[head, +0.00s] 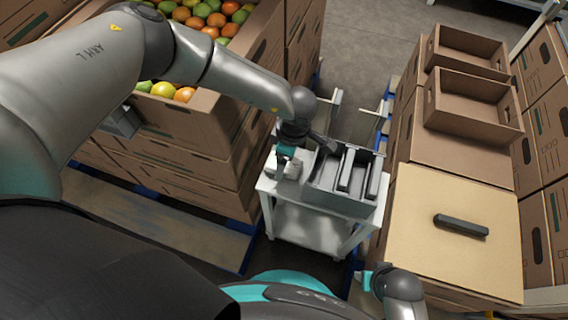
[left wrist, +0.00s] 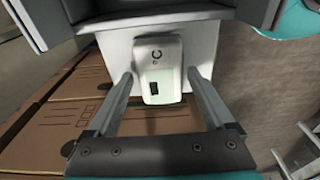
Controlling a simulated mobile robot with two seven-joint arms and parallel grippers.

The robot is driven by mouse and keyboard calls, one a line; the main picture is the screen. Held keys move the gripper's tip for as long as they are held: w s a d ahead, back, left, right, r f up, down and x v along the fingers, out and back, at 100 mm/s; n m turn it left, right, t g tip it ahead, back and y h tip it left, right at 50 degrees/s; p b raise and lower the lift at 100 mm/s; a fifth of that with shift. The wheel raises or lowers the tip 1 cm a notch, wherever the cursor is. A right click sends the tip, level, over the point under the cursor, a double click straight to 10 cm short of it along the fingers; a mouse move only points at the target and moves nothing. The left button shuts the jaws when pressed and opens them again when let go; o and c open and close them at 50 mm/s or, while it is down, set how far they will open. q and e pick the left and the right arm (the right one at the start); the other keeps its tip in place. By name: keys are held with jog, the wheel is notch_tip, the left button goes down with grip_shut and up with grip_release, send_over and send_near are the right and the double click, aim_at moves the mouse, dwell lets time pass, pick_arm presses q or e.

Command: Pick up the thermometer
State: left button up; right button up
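A white rounded device with a small dark window, which looks like the thermometer (left wrist: 158,68), lies near the edge of a pale cart top in the left wrist view. It also shows small and partly covered in the head view (head: 291,169). My left gripper (left wrist: 158,80) is open, with one finger on each side of the device and a narrow gap to each. In the head view my left gripper (head: 282,162) is over the left end of the cart. My right gripper (head: 366,281) is low at the bottom; its fingers cannot be made out.
A grey divided bin (head: 340,203) stands on the cart (head: 268,187), right of the device. On the right are a closed carton (head: 425,240) bearing a dark bar (head: 461,225) and open empty trays (head: 470,112).

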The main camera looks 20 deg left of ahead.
pick_arm(q)
jog(key=c, duration=1.2)
jog(key=shift+c, duration=0.2)
jog(key=shift+r, duration=0.2)
